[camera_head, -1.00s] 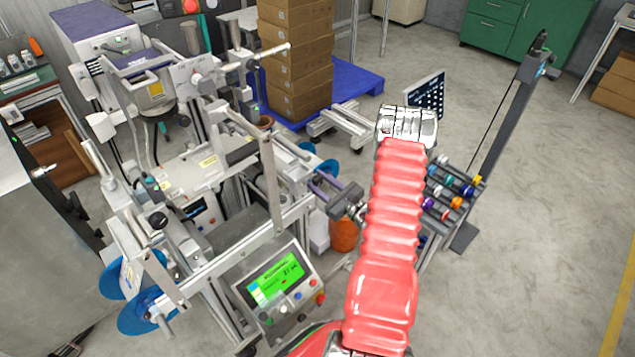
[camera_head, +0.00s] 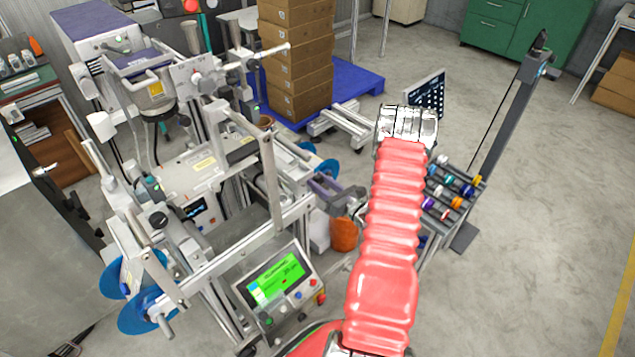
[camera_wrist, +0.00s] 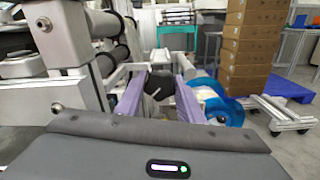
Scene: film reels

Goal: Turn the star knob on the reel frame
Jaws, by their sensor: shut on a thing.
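The black star knob (camera_wrist: 157,86) shows in the wrist view, in the middle, on the reel frame (camera_wrist: 158,58). My gripper (camera_wrist: 159,80) has its two purple fingers on either side of the knob and is shut on it. In the head view my gripper (camera_head: 323,186) reaches left from the end of my red-sleeved arm to the right side of the reel frame (camera_head: 245,235). The knob cannot be made out there.
Blue reels (camera_head: 152,309) sit at the lower left of the machine. A control panel with a green screen (camera_head: 276,281) stands below my gripper. Stacked cartons (camera_head: 298,60) stand on a blue pallet (camera_head: 352,88) behind. A rack of coloured rolls (camera_head: 452,192) stands right of my arm.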

